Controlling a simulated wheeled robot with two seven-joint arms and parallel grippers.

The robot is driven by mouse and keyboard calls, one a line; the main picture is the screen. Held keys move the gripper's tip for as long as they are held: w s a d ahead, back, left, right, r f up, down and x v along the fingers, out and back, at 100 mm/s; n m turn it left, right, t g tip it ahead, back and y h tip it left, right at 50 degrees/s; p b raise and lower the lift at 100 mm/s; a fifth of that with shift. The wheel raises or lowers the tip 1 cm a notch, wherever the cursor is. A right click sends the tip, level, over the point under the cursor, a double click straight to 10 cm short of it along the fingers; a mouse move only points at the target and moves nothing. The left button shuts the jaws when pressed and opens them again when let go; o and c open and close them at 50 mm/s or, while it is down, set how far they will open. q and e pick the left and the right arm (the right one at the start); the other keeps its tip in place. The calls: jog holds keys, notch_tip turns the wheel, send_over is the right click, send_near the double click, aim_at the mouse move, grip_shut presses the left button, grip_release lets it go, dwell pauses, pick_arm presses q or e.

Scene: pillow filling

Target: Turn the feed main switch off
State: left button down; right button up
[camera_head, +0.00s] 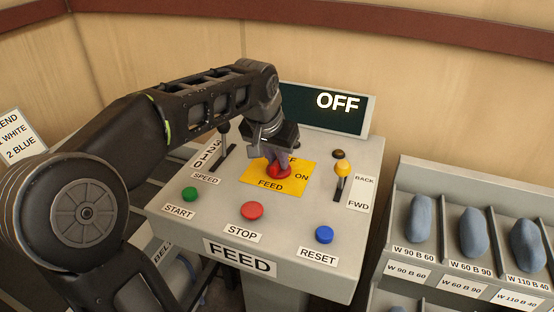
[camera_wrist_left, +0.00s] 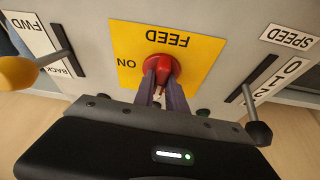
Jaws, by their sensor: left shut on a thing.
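The red feed main switch (camera_head: 279,172) stands on a yellow plate (camera_head: 257,180) marked FEED and ON on the grey feed console. My left gripper (camera_head: 276,160) reaches down onto the switch from above, shut on it. In the left wrist view the two fingers (camera_wrist_left: 163,90) hold the red knob (camera_wrist_left: 161,66) between them. The fingers hide part of the knob and part of the plate's lettering. The display (camera_head: 325,108) behind the console reads OFF. My right gripper is not in view.
The console carries a black-knobbed speed lever (camera_head: 223,128), a yellow-knobbed BACK/FWD lever (camera_head: 343,168), and green start (camera_head: 190,194), red stop (camera_head: 252,210) and blue reset (camera_head: 324,234) buttons. A rack (camera_head: 450,185) with blue-grey rolls stands at right.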

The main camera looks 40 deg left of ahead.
pick_arm(q)
jog(key=shift+n, duration=0.6)
jog(key=c, duration=1.4)
grip_release()
jog(key=shift+o, duration=0.2)
jog(key=shift+r, duration=0.1)
jog(key=v, duration=0.7)
jog(key=shift+d+r, duration=0.2)
jog(key=shift+r, duration=0.05)
jog(key=shift+s, duration=0.1)
